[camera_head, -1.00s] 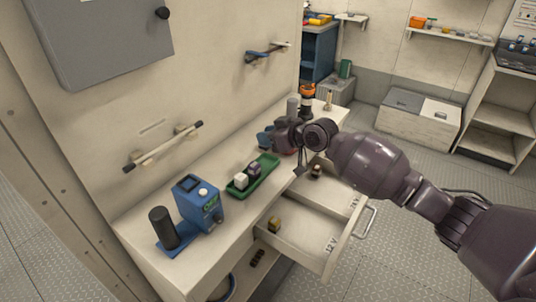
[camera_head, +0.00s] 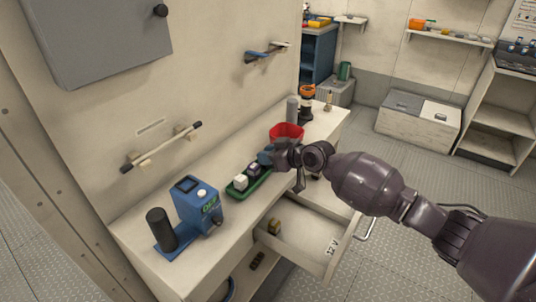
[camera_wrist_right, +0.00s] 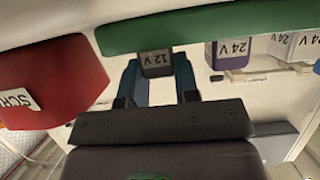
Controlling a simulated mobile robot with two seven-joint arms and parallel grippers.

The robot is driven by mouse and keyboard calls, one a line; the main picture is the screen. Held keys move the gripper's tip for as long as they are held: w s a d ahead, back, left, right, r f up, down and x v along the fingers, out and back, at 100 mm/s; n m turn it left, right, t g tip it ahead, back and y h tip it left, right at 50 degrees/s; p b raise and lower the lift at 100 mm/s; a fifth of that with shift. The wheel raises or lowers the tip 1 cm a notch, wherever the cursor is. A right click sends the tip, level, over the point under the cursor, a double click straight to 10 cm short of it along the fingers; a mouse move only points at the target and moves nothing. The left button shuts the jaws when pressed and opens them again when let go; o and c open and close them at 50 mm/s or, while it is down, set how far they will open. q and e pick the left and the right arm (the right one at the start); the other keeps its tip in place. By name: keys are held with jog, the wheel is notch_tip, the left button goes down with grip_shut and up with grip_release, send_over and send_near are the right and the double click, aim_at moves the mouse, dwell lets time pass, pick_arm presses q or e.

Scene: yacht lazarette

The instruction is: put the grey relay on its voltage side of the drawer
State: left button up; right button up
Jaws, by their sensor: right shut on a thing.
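The grey relay (camera_wrist_right: 155,64), labelled 12 V, sits between the blue fingers of my right gripper (camera_wrist_right: 157,74) in the right wrist view. In the head view my right gripper (camera_head: 266,157) is at the far end of the green tray (camera_head: 241,192) and hides the relay. I cannot tell whether the relay touches the tray. The drawer (camera_head: 298,234) stands open below the counter, with a 12 V label (camera_head: 332,246) on its near side. Its far side is mostly hidden by my arm. My left gripper is not in view.
A purple relay (camera_wrist_right: 231,50) and a white relay (camera_wrist_right: 281,46), both labelled 24 V, are at the tray. A yellowish relay (camera_head: 275,226) lies in the drawer's near side. A red bin (camera_head: 287,131) stands behind my gripper. A blue tester (camera_head: 198,204) stands at the counter's near end.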

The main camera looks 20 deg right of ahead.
jog(key=o, duration=0.9)
jog(key=shift+f, duration=0.1)
